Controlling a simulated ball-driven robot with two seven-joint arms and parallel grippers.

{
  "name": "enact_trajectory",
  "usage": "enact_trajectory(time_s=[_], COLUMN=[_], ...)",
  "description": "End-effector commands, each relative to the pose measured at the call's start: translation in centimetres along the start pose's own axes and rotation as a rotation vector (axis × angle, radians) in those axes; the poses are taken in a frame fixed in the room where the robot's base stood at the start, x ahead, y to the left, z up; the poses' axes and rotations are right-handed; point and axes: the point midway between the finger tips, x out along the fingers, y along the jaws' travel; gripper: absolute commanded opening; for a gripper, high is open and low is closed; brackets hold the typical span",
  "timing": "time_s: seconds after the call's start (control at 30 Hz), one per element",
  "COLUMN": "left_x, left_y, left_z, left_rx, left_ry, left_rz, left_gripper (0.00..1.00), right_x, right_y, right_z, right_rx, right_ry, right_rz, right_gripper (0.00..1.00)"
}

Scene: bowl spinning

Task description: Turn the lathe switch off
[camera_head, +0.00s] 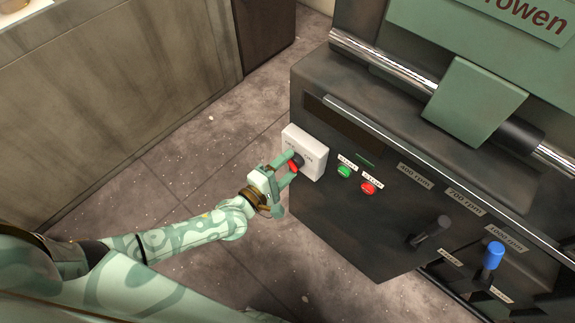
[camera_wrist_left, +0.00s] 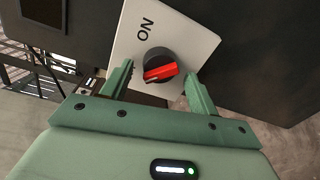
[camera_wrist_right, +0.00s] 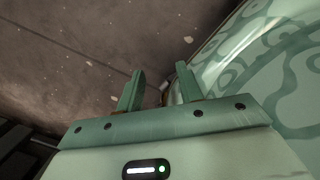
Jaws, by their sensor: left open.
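The lathe switch is a white box (camera_head: 313,168) on the left end of the dark lathe, with a black round knob and a red handle (camera_head: 293,167). In the left wrist view the red handle (camera_wrist_left: 161,73) lies nearly level, slightly tilted, on the black knob (camera_wrist_left: 157,59).
A green button (camera_head: 345,171) and a red button (camera_head: 369,187) sit right of the switch. A black lever (camera_head: 432,231) and a blue-knobbed lever (camera_head: 493,256) stand farther right on the lathe (camera_head: 340,235). A grey cabinet (camera_head: 130,90) is at left; the floor (camera_head: 190,160) between is clear.

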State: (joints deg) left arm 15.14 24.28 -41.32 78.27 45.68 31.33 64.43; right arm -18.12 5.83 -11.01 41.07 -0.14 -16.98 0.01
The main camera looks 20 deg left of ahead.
Motion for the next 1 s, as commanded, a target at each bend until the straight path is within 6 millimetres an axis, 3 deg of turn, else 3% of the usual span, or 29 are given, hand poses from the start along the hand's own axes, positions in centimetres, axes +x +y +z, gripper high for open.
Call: enact_trajectory(time_s=[0.17, 0.3, 0.6, 0.77, 1.0], left_x=[-3.5, -7.6, -14.2, -15.6, -15.8], left_y=[0.3, 0.4, 0.1, 0.0, -0.1], left_z=[0.1, 0.1, 0.0, 0.0, 0.0], left_rx=[0.002, 0.002, 0.000, 0.001, 0.000], left_ry=[-0.001, -0.001, 0.000, -0.001, -0.001], left_rz=[-0.002, -0.003, -0.003, -0.003, -0.003], left_gripper=[0.60, 0.60, 0.60, 0.60, 0.60], right_x=[-1.0, -1.7, -2.9, -3.0, -3.0], right_y=[-0.1, -1.8, -1.5, -1.4, -1.4], right_z=[0.5, 0.7, 0.3, 0.2, 0.2], right_rx=[0.013, 0.039, 0.043, 0.042, 0.042], right_ry=[0.009, 0.019, 0.036, 0.038, 0.037], right_rz=[0.000, -0.023, -0.016, -0.015, -0.015], right_gripper=[0.36, 0.36, 0.36, 0.36, 0.36])
